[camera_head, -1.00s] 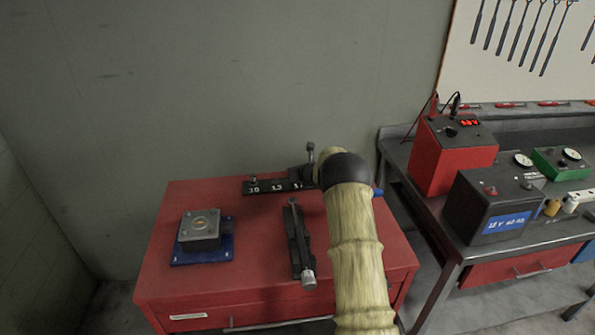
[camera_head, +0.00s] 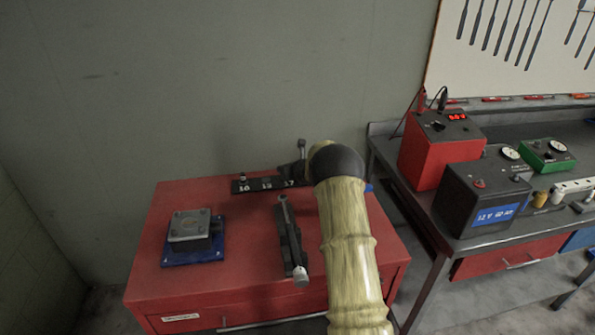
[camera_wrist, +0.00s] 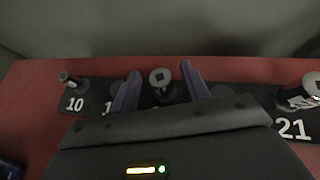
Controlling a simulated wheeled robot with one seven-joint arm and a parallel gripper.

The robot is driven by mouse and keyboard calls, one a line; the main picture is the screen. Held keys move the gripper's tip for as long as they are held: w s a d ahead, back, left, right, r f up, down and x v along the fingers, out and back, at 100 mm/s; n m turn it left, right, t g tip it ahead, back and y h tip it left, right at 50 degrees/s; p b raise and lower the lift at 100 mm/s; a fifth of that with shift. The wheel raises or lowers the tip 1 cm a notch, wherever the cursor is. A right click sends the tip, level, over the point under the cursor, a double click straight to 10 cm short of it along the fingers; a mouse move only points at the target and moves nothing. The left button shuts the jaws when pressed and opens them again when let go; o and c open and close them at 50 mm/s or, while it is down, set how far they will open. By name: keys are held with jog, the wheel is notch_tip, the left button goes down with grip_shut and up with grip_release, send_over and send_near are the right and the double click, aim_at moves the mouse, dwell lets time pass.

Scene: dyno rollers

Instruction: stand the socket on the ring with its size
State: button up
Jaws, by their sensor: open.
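A black strip (camera_head: 262,185) with white numbers lies along the back of the red cabinet top; 10, 13 and 17 show in the head view. In the wrist view the strip (camera_wrist: 232,92) shows 10 at left and 21 at right. A small socket (camera_wrist: 70,79) is at the 10. Another socket (camera_wrist: 160,77) is between the two fingers of my gripper (camera_wrist: 160,71), which is open. The number under that socket is hidden by my gripper. A larger chrome socket (camera_wrist: 312,84) is near the 21. A dark ring at the second place is partly hidden.
A blue-based grey fixture (camera_head: 193,237) sits on the cabinet's left. A long dark tool with a silver end (camera_head: 290,240) lies in the middle. A workbench at right holds a red box (camera_head: 437,150) and a black battery (camera_head: 484,200). The wall is close behind.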

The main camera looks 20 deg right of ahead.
jog(key=b+v, duration=0.2)
jog(key=v, duration=0.8)
jog(key=shift+s+b, duration=0.35)
jog(key=shift+b, duration=0.05)
jog(key=shift+r, duration=0.2)
